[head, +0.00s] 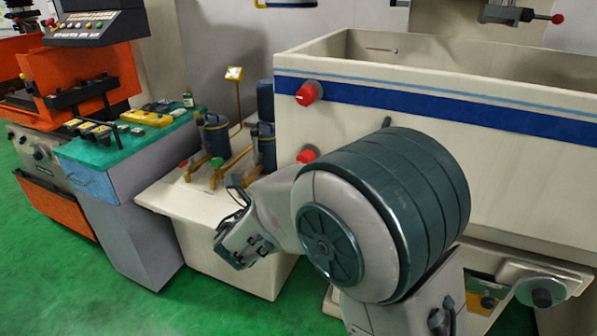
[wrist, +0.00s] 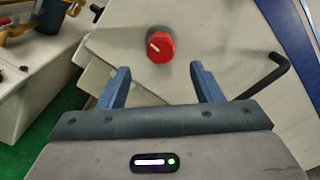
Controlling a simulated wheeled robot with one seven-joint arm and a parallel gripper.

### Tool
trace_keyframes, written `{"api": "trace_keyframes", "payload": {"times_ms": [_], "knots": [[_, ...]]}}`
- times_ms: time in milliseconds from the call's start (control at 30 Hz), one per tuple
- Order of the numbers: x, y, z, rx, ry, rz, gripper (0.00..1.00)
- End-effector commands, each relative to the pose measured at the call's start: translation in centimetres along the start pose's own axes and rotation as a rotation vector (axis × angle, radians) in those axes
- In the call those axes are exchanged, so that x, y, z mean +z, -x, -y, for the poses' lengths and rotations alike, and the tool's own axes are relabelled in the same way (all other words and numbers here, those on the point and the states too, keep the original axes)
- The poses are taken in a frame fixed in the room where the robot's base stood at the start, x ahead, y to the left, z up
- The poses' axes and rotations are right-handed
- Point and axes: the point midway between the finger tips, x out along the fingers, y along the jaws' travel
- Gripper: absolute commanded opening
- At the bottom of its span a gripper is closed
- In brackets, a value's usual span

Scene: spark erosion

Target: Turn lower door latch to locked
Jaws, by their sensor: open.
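The lower door latch is a red round knob (head: 306,156) on the cream tank's front wall, partly hidden by my arm in the head view. In the wrist view the red knob (wrist: 160,47) has a white line on its face, slanting toward the upper left. My gripper (wrist: 158,70) is open and empty, with its two blue-grey fingers on either side below the knob in the picture. The fingers do not visibly touch it. In the head view my gripper (head: 234,195) is left of the knob, its finger gap unclear.
An upper red knob (head: 309,92) sits on the tank's blue stripe. A bent black rod (wrist: 283,66) stands right of the lower knob. Blue-grey pumps (head: 214,135) and yellow pipes stand on a cream box (head: 205,205) to the left. Green floor is open in front.

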Motion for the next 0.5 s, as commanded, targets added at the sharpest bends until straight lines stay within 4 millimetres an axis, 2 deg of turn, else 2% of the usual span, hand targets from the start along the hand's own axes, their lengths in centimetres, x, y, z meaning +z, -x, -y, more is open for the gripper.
{"api": "trace_keyframes", "payload": {"times_ms": [100,200,500], "knots": [[0.1,2.3,-0.1,0.003,-0.001,0.004,0.59],[0.1,3.4,-0.1,0.002,-0.001,0.003,0.59],[0.1,4.4,0.0,0.001,0.0,0.002,0.59]]}}
